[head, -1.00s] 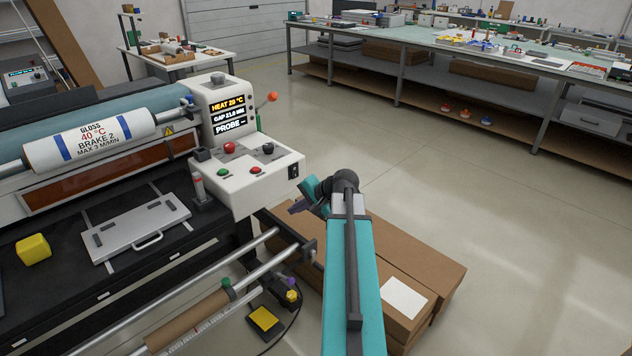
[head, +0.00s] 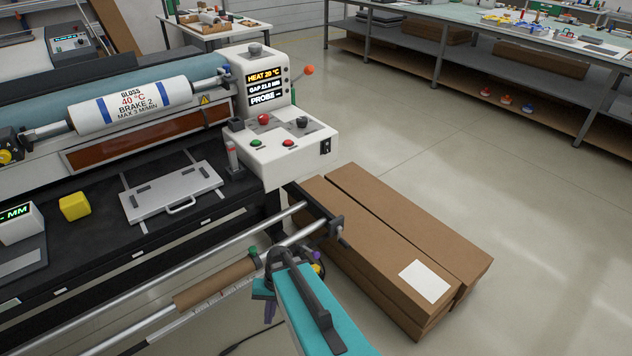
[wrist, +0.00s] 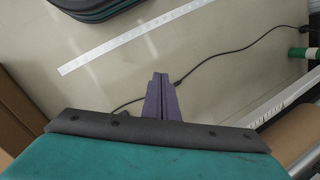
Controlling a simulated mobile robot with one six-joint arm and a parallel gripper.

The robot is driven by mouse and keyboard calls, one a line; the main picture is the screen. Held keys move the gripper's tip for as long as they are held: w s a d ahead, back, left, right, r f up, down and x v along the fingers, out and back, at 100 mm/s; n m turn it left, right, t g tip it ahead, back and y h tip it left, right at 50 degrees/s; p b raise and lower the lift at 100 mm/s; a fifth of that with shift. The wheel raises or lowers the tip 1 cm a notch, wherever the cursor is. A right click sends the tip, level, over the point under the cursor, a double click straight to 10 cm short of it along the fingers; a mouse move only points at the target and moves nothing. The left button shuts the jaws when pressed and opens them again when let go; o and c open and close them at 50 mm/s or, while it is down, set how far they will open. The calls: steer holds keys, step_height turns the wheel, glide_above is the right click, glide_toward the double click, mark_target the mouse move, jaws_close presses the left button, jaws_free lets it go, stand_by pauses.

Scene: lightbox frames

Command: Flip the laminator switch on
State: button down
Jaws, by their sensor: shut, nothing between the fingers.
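The laminator's white control box (head: 275,163) stands left of centre in the head view. Its display (head: 265,88) reads HEAT 20 °C, a GAP line and PROBE. A small black switch (head: 325,147) sits on the front face of the box, near its right corner; its position is too small to tell. Red and green buttons and a black knob (head: 302,122) are on top. My gripper (head: 269,308) is low in the head view, below and apart from the box, mostly hidden by my arm. In the wrist view its purple fingers (wrist: 160,82) are together and empty, above the floor.
Steel rails and a brown roll (head: 215,283) run beside my gripper. Long cardboard boxes (head: 400,250) lie on the floor to the right. A black cable (wrist: 235,52) crosses the floor in the wrist view. Open floor lies right of the boxes.

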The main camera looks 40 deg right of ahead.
steer(key=s+a+f+n+g+h, duration=0.1)
steer(key=s+a+f+n+g, duration=0.1)
steer(key=s, duration=0.7)
steer(key=s+a+f+n+g+h, duration=0.2)
steer(key=s+a+f, duration=0.4)
steer(key=s, duration=0.4)
steer(key=f+n+g, duration=0.1)
steer(key=n, duration=0.1)
steer(key=shift+s+a+f+n, duration=0.3)
steer(key=shift+a+n, duration=0.1)
